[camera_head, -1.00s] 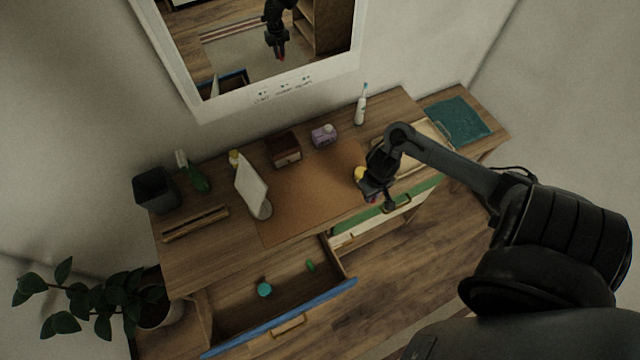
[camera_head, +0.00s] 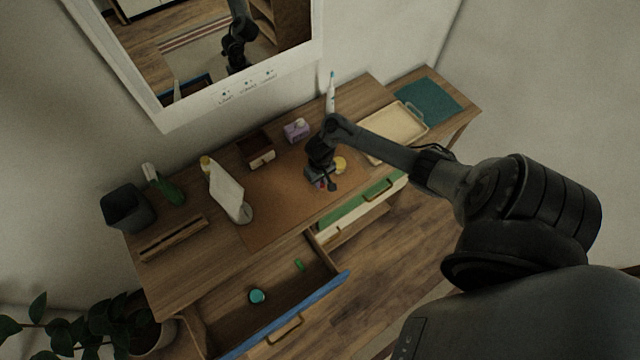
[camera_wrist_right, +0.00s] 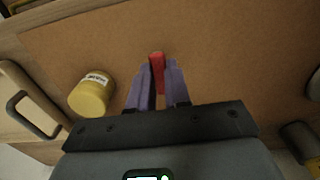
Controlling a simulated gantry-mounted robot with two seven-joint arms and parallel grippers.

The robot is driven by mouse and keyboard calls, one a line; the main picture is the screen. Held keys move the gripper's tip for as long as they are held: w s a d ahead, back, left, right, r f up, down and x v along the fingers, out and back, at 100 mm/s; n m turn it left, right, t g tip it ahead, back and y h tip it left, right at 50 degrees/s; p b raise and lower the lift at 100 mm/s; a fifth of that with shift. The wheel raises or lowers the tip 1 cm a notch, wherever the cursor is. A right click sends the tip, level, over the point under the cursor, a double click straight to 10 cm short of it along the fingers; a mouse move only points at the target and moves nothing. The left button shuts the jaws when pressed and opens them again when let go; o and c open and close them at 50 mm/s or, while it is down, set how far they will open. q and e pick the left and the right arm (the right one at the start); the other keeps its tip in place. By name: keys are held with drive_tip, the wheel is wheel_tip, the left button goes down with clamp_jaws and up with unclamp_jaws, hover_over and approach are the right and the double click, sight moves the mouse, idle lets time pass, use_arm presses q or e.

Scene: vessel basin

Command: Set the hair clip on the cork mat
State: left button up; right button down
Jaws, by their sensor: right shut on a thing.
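My right gripper (camera_head: 326,184) is over the right part of the brown cork mat (camera_head: 275,210) on the desk. In the right wrist view, its two purple fingers (camera_wrist_right: 157,88) are shut on a narrow red thing, which I take to be the hair clip (camera_wrist_right: 157,62). The clip sticks out a little past the fingertips, with the mat (camera_wrist_right: 225,50) behind it. I cannot tell whether the clip touches the mat. My left gripper is not in view.
A yellow jar (camera_head: 340,164) stands close beside the gripper; it also shows in the wrist view (camera_wrist_right: 91,95). A cream tray (camera_head: 395,133) is right. The blue-edged drawer (camera_head: 290,318) is open.

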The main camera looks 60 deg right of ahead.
wheel_tip(320, 180, down, 2)
drive_tip(key=shift+f, duration=0.2)
drive_tip(key=shift+f, duration=0.1)
drive_tip(key=c, duration=1.1)
unclamp_jaws()
